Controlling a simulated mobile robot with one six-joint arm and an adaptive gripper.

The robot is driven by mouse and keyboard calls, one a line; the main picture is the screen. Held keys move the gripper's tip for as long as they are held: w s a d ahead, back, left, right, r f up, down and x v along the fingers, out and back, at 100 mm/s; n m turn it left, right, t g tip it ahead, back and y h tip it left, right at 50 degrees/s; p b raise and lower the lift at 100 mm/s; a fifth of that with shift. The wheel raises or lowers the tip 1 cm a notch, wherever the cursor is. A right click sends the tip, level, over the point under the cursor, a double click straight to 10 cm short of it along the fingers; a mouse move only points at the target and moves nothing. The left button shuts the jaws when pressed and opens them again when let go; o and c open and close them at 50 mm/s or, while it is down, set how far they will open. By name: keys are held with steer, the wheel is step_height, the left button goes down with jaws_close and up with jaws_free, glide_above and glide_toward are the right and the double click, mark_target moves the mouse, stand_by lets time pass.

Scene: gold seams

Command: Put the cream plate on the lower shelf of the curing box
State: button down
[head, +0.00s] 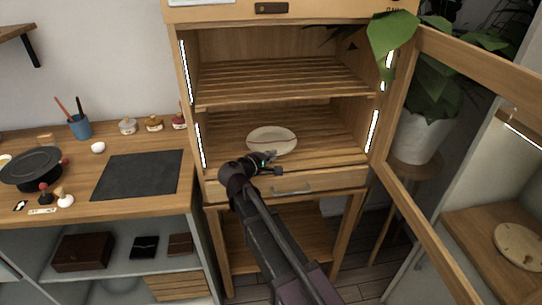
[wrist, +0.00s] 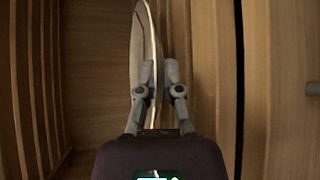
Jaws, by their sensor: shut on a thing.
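The cream plate (head: 272,140) has a thin dark seam line across it. My gripper (head: 268,157) is shut on its near edge. In the wrist view the plate (wrist: 137,45) shows nearly edge-on between the fingers (wrist: 158,75). The wooden curing box (head: 188,110) stands open at the front. The plate is inside its lower opening, over the slatted lower shelf (head: 225,125). I cannot tell whether the plate touches the slats. The upper slatted shelf (head: 280,80) is above it and looks empty.
The glass door (head: 398,110) is swung open on the right, with a potted plant (head: 418,135) behind it. A drawer (head: 320,184) lies below the opening. The workbench (head: 130,210) at left holds a dark mat (head: 138,174), a black pan (head: 30,167) and jars.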

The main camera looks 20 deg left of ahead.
steer(key=shift+f, duration=0.1)
steer(key=c, duration=0.8)
jaws_free()
steer(key=shift+r+p, duration=0.65)
steer(key=shift+r, duration=0.05)
steer(key=p+v, duration=0.2)
steer(key=v, duration=1)
steer(key=shift+p, duration=0.3)
steer(key=shift+f, duration=0.15)
